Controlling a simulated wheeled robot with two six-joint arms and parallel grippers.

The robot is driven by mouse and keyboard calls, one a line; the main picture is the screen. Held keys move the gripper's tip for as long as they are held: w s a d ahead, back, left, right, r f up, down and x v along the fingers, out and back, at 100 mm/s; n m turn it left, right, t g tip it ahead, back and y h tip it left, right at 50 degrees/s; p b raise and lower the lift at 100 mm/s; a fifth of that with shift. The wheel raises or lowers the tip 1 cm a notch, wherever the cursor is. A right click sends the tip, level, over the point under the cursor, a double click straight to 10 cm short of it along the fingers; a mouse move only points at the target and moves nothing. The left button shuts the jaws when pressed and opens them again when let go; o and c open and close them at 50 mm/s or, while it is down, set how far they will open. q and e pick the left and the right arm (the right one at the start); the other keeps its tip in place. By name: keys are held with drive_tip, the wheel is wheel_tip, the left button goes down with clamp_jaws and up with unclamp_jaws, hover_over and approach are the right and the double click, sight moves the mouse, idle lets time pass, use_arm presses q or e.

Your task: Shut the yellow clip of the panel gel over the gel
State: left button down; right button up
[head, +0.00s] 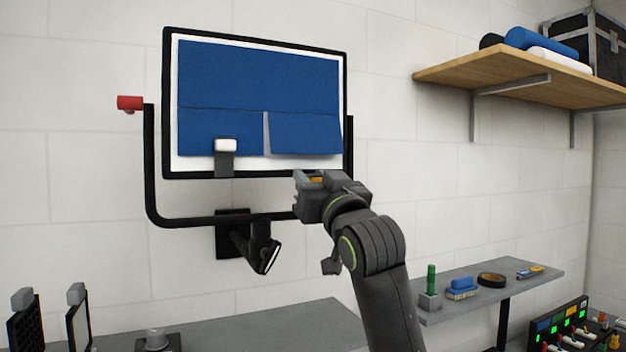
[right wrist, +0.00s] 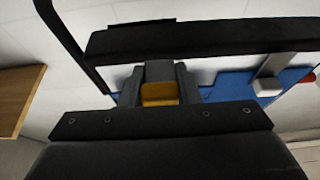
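The panel (head: 169,100) is a black-framed light on the wall, with a blue gel (head: 255,80) over its white face. The gel has a slit low down, and its lower right corner flares a little. The yellow clip (head: 316,180) is at the panel's lower edge, right of the slit, mostly hidden by my right gripper (head: 306,181). In the right wrist view, the yellow clip (right wrist: 160,93) sits between the two close grey fingers of my right gripper (right wrist: 160,85), which seem to touch its sides. My left gripper is not in view.
A white-topped clip (head: 225,146) on a grey bracket overlaps the gel's lower left edge. The black yoke (head: 151,170) with a red knob (head: 130,103) surrounds the panel. A wooden shelf (head: 520,78) is at upper right; grey shelves (head: 250,325) are below. Bare wall lies right of the panel.

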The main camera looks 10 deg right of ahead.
drive_tip(key=shift+c, duration=0.8)
drive_tip(key=shift+r, duration=0.1)
drive_tip(key=shift+r+g+h, duration=0.4)
drive_tip(key=shift+r+g, duration=0.05)
drive_tip(key=shift+g, duration=0.75)
drive_tip(key=shift+w+r+g+h, duration=0.1)
drive_tip(key=shift+r+g+h, duration=0.25)
drive_tip(key=shift+g, duration=0.7)
drive_tip(key=shift+r+g+h, duration=0.2)
drive_tip(key=shift+g+h, duration=0.15)
drive_tip(key=shift+g, duration=0.7)
drive_tip(key=o, duration=1)
